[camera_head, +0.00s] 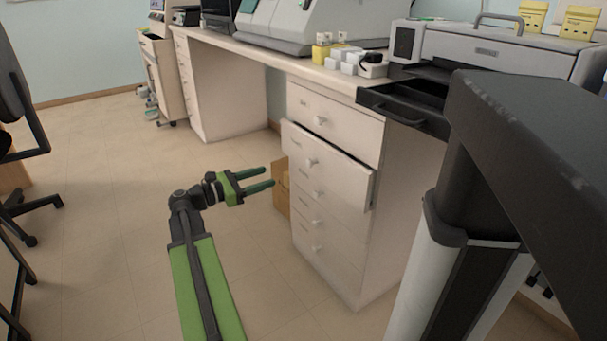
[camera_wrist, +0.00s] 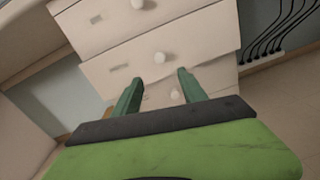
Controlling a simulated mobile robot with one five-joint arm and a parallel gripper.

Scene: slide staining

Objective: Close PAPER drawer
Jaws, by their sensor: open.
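The white drawer cabinet under the bench has a stack of drawers with round knobs. Its second drawer from the top (camera_head: 330,168) sticks out from the front; the drawers above and below look flush. I cannot read the drawer labels, so I cannot tell which is PAPER. My gripper (camera_head: 268,178) is open and empty, with green fingers pointing at the cabinet, left of the drawer fronts and apart from them in the head view. In the wrist view, the protruding drawer (camera_wrist: 200,48) and its knob lie just beyond the fingertips, with another drawer above and a knob between the fingers.
A cardboard box (camera_head: 281,186) stands on the floor beside the cabinet. A black tray (camera_head: 405,108) juts from the machine at the bench's right. An office chair (camera_head: 14,130) is at the left. Open floor lies left of the cabinet.

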